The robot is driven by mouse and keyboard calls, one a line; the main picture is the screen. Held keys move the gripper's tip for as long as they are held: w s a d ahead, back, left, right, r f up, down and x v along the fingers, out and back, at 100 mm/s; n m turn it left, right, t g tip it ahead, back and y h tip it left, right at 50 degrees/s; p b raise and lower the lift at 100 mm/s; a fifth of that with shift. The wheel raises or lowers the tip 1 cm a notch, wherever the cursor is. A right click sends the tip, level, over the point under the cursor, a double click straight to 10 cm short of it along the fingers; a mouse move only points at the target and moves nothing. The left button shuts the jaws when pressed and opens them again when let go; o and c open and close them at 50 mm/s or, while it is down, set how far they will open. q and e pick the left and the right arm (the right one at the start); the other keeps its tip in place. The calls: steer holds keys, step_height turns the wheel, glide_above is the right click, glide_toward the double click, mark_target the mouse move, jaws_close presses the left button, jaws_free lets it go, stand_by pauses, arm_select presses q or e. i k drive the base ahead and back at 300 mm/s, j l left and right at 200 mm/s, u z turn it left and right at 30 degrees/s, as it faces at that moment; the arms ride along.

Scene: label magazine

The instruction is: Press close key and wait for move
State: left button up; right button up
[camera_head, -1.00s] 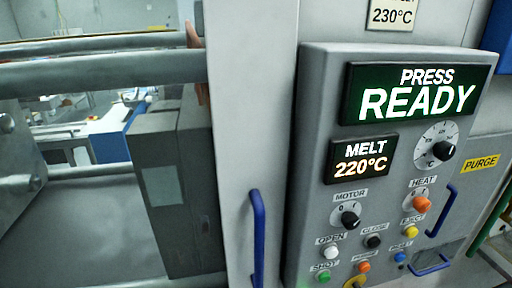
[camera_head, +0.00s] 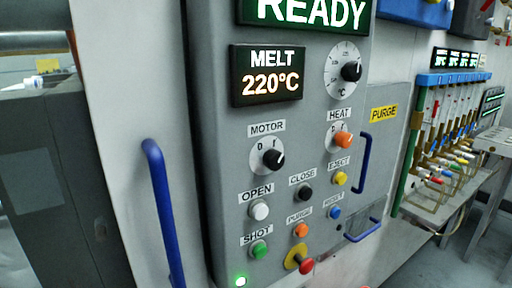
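The black CLOSE key (camera_head: 304,193) sits on the grey control panel (camera_head: 215,130), below its CLOSE label and between the white OPEN button (camera_head: 260,210) and the yellow EJECT button (camera_head: 340,178). The green display (camera_head: 310,12) reads READY; its upper part is cut off. The MELT display (camera_head: 268,74) reads 220°C. Neither gripper shows clearly, and nothing touches the CLOSE key.
Orange PURGE (camera_head: 301,230), blue RESET (camera_head: 335,212) and green SHOT (camera_head: 259,249) buttons surround the key. A red knob (camera_head: 306,265) juts out below. Blue handles stand left (camera_head: 163,215) and right (camera_head: 365,163) of the buttons. A hose manifold (camera_head: 450,80) is at right.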

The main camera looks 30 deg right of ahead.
mark_target(305, 194)
steer(key=z, duration=1.3)
